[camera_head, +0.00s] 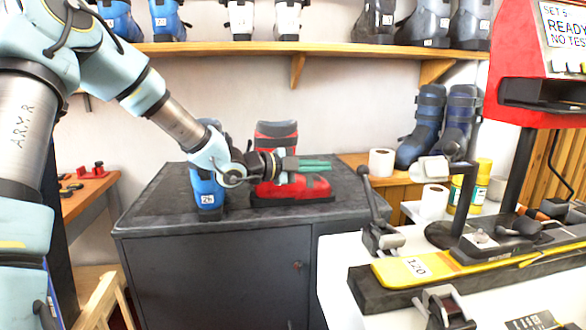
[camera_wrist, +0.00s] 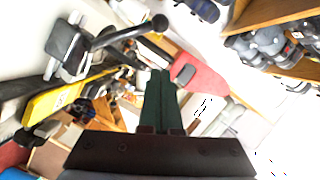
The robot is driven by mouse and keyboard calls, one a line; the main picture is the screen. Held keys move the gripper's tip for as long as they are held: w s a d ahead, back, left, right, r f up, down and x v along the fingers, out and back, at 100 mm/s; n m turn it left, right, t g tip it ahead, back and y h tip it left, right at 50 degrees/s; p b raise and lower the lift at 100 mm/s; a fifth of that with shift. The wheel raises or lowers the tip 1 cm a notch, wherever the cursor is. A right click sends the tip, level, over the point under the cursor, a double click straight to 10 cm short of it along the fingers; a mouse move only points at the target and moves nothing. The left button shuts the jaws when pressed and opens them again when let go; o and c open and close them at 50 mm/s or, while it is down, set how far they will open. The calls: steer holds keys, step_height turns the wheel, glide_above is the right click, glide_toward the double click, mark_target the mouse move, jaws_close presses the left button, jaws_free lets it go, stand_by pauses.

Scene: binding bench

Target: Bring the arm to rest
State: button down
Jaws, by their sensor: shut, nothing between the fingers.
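My gripper (camera_head: 318,164) is at the end of my arm, which reaches in from the left over the dark cabinet (camera_head: 150,205). Its green fingers point right, in front of the red ski boot (camera_head: 277,138). In the wrist view the fingers of my gripper (camera_wrist: 161,74) lie together with nothing between them. I cannot tell whether they touch the boot. A blue ski boot (camera_head: 207,190) stands on the cabinet beneath my wrist, partly hidden by it.
Right of the cabinet is a white bench with a yellow ski (camera_head: 415,268), clamps and a lever (camera_head: 372,200). A red machine (camera_head: 530,75) stands at the right. A wooden shelf (camera_head: 220,48) with boots runs above. Dark blue boots (camera_head: 425,125) stand behind.

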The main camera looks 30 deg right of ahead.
steer(key=w+a+f+n+t+y, duration=0.25)
steer(key=w+a+n+y, duration=0.2)
steer(key=a, duration=0.45)
steer(key=w+a+f+n+t+y, duration=0.2)
steer(key=w+a+f+n+y, duration=0.15)
steer(key=a+n, duration=0.4)
steer(key=w+a+f+n+t+y, duration=0.3)
steer(key=a+f, duration=0.1)
steer(key=a, duration=0.7)
steer(key=s+a+n+g+y, duration=0.2)
steer(key=s+a+n, duration=0.5)
steer(key=a, duration=0.4)
steer(key=s+a+n+g+y, duration=0.2)
steer(key=s+a+n+y, duration=0.1)
steer(key=s+a+n, duration=0.5)
steer(key=a, duration=0.3)
steer(key=shift+f+n, duration=0.25)
steer(key=shift+n, duration=0.05)
